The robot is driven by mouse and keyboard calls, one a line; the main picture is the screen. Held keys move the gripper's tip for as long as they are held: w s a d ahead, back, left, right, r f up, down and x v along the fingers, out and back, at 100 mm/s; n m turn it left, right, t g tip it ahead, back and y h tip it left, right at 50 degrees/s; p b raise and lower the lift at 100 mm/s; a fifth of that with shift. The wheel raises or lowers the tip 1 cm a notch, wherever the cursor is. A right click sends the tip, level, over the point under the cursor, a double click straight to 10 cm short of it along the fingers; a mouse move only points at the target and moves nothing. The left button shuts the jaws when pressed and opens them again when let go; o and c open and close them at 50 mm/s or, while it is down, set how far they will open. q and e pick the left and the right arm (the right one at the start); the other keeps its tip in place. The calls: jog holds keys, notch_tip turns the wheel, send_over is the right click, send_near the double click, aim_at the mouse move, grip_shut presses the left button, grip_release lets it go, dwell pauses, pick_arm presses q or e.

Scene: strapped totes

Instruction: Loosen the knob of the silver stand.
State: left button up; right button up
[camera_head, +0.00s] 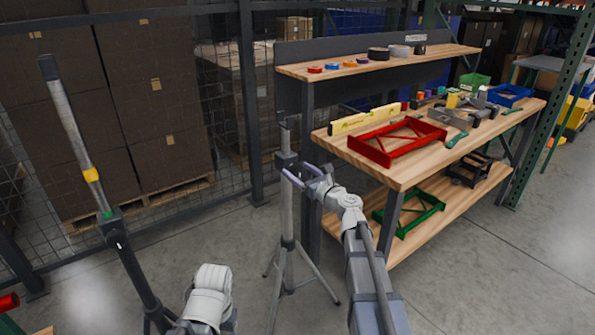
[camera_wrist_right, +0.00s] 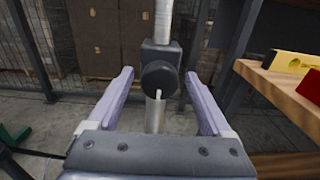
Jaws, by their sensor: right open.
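The silver stand (camera_head: 287,222) stands in front of the mesh fence, left of the workbench, with a dark collar (camera_head: 287,160) on its upright pole. Its dark round knob (camera_wrist_right: 160,79) faces the camera in the right wrist view, with a short pale mark at its lower edge. My right gripper (camera_head: 293,170) is open, with its two lilac fingers pointing at the collar. In the wrist view the fingers lie left and right of the knob, with gaps on both sides. Whether the fingertips reach level with the knob is hard to tell. My left gripper is out of view.
A second stand (camera_head: 132,265) with a yellow band leans at the left. The workbench (camera_head: 400,178) at the right holds a red tray (camera_head: 390,158), a yellow level (camera_head: 365,119) and tools. Its left edge is close to my right arm. Stacked boxes stand behind the fence.

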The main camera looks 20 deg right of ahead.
jog(key=shift+w+a, duration=0.15)
jog(key=shift+w, duration=0.25)
grip_shut()
dwell(0.4)
